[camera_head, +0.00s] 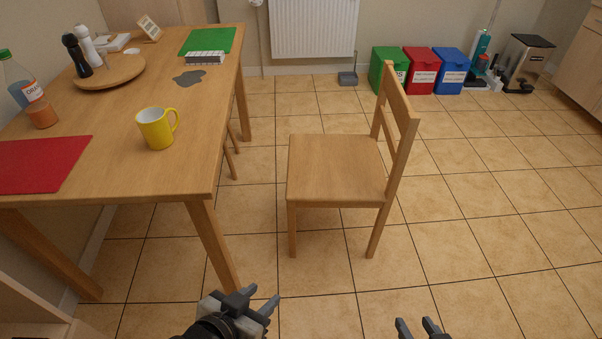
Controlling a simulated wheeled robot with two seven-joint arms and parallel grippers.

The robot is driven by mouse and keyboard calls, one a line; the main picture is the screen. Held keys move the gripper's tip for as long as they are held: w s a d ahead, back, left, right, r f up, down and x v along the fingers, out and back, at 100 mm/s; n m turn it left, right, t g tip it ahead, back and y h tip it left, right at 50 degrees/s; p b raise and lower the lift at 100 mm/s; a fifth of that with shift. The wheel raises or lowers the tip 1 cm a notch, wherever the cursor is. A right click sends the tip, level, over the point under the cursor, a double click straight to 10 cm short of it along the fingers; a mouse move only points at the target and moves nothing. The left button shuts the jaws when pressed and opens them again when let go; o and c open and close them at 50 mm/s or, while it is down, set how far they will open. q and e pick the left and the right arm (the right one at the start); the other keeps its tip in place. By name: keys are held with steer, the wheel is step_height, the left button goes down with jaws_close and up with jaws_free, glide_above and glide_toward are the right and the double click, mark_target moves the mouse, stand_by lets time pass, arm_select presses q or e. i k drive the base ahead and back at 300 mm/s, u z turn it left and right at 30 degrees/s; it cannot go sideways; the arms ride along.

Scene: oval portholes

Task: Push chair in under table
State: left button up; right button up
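A wooden chair (337,169) stands upright on the tiled floor in the head view, right of the wooden table (130,178). Its backrest (398,110) is on the right, and its seat's left edge faces the table with a strip of bare floor between them. My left gripper (262,300) is at the bottom centre-left, nearer to me than the chair, with its fingers apart and empty. My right gripper (418,327) is at the bottom edge, below and right of the chair. Its two fingertips show with a small gap between them. Neither gripper touches the chair.
The table holds a yellow mug (157,128), a red mat (40,164), a bottle (22,82) and a round wooden board (108,72). Colored bins (420,72) stand along the back wall near a radiator (314,27). Floor right of the chair is clear.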

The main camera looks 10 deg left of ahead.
mark_target(335, 170)
steer(key=u, duration=0.1)
steer(key=i, duration=1)
steer(key=z, duration=1.95)
steer(key=i, duration=3.55)
steer(key=u, duration=5.1)
steer(key=i, duration=0.4)
steer(key=u, duration=0.2)
